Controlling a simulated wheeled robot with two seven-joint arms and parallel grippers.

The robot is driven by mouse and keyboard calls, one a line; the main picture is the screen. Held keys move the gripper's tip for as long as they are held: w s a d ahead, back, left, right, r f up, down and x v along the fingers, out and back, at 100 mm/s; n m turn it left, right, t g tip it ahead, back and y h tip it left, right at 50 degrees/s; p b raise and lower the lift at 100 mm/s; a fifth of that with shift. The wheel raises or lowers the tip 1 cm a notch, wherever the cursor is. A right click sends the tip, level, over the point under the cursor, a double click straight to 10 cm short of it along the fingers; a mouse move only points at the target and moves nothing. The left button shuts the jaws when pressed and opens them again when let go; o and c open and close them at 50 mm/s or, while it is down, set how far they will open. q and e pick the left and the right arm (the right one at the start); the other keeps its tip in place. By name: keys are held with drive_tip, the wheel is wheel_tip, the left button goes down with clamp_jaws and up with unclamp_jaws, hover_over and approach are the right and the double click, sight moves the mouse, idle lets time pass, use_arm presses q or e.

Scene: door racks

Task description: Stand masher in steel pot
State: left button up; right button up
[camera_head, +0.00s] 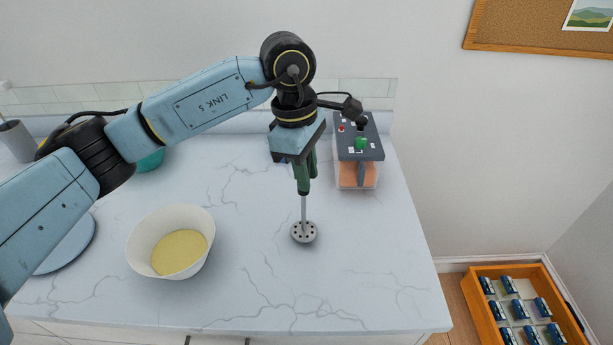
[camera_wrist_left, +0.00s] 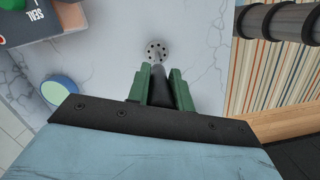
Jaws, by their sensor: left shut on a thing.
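My left gripper (camera_head: 304,180) is shut on the dark handle of the masher (camera_head: 304,232), above the counter's right part. The masher hangs upright, its round, holed grey head down. I cannot tell whether the head touches the counter. In the left wrist view the green fingers (camera_wrist_left: 159,76) clasp the handle, and the masher head (camera_wrist_left: 156,50) shows beyond them. A grey metal-looking pot (camera_head: 16,141) with a pale stick-like thing in it stands at the far left, partly cut off; it may be the steel pot. My right gripper is out of view.
A white bowl (camera_head: 140,234) with yellow contents stands left of the masher. A sealing machine (camera_head: 375,147) stands to its right. A teal bowl (camera_head: 151,160) and a pale blue round thing (camera_head: 76,245) are partly behind my arm. The counter's front middle (camera_head: 290,290) is clear.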

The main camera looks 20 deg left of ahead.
use_arm(q)
drive_tip(key=shift+f, duration=0.95)
drive_tip(key=shift+f, duration=0.25)
drive_tip(key=o, duration=0.9)
drive_tip(key=shift+r, duration=0.1)
drive_tip(key=shift+r, duration=0.1)
drive_tip(key=shift+r, duration=0.2)
drive_tip(key=r, duration=0.4)
drive_tip(key=a+r, duration=0.1)
drive_tip(key=r, duration=0.2)
drive_tip(key=r+b, duration=0.1)
drive_tip(key=r, duration=0.3)
drive_tip(key=shift+w+a+r, duration=0.15)
drive_tip(key=shift+a+r, duration=0.15)
drive_tip(key=shift+a, duration=0.1)
